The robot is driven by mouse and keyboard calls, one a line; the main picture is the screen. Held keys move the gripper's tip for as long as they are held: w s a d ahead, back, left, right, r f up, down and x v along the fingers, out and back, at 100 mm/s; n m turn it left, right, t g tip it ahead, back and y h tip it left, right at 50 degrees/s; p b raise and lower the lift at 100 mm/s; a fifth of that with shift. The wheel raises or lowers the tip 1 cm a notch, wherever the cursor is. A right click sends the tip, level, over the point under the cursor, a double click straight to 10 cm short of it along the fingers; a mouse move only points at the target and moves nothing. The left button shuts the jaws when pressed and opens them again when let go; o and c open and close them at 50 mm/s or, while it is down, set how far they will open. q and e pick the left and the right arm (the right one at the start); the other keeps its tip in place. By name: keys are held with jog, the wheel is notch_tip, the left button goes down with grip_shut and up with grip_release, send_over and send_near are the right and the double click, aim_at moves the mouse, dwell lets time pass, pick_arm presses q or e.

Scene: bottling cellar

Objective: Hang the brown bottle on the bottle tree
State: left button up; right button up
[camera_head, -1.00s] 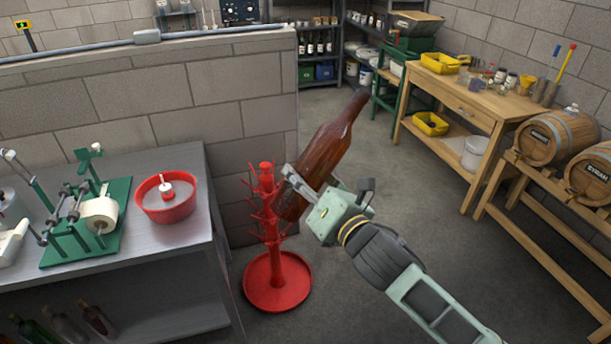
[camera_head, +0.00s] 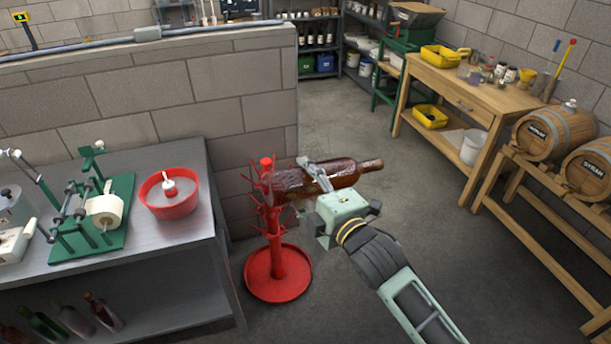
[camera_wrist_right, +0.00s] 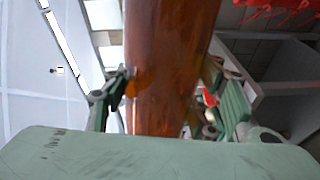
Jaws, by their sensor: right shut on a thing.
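The brown bottle (camera_head: 345,172) is held in my right gripper (camera_head: 318,178), which is shut around its body. The bottle lies nearly level, its neck pointing right and its base end toward the red bottle tree (camera_head: 272,255). The base end overlaps the tree's pegs in the head view; I cannot tell whether they touch. In the right wrist view, the bottle's body (camera_wrist_right: 168,60) runs between the fingers, and red pegs (camera_wrist_right: 270,10) show at the top right. The tree stands upright on its round base on the floor. My left gripper is not in view.
A steel bench (camera_head: 185,230) stands left of the tree, with a red basin (camera_head: 170,205) and a green labelling device (camera_head: 85,225). Bottles lie on its lower shelf. A block wall (camera_head: 215,110) is behind. A wooden table (camera_head: 480,100) and barrels (camera_head: 550,135) stand right. The middle floor is clear.

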jog(key=m+p, duration=0.1)
jog(key=m, duration=0.3)
jog(key=shift+r, duration=0.2)
jog(key=m+p, duration=0.3)
jog(key=m, duration=0.3)
jog(key=shift+f+m, duration=0.1)
jog(key=shift+m, duration=1)
jog(key=m, duration=0.4)
jog(key=shift+b, duration=0.35)
